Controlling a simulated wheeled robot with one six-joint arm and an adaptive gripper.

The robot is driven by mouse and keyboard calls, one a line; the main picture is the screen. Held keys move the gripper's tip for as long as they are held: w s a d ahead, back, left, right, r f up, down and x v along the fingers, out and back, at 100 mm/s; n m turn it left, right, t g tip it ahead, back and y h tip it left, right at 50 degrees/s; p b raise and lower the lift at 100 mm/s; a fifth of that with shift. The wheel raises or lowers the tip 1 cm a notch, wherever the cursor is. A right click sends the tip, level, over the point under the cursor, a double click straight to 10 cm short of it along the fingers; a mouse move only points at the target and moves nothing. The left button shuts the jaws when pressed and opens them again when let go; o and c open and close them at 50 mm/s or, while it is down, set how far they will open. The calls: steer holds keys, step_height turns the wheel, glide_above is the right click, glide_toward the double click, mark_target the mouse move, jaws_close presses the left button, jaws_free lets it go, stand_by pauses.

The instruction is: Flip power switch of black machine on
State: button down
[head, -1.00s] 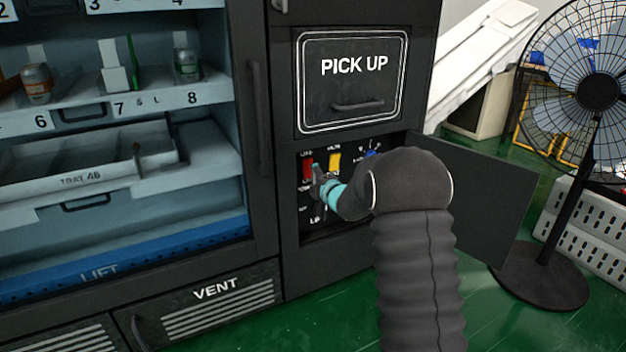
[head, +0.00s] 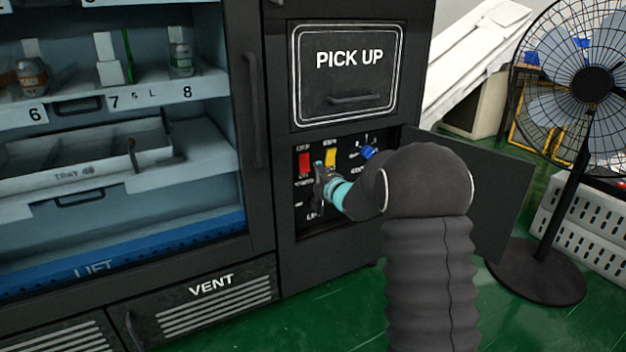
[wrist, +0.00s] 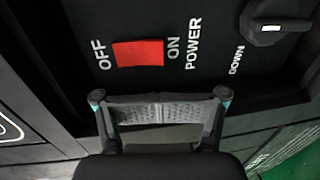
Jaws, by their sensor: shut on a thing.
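The black machine (head: 262,130) stands ahead, with its small lower door open and a control panel inside. The red power switch (head: 304,161) is at the panel's upper left. In the wrist view the red power switch (wrist: 139,53) sits between the words OFF and ON. I cannot tell which way it is tipped. My gripper (wrist: 160,110) is shut, its grey pads meeting at a seam, with no object visible between them. It is beside the switch, with a gap between them in the wrist view. In the head view my gripper (head: 320,176) is right of and below the switch.
A yellow switch (head: 330,157) and a blue knob (head: 368,152) are right of the red switch. A dark knob (wrist: 275,22) shows by the word DOWN. The open door (head: 490,185) stands right of my arm. A fan (head: 590,85) stands farther right.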

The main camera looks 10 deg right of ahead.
steer(key=v, duration=0.9)
steer(key=shift+s, duration=0.15)
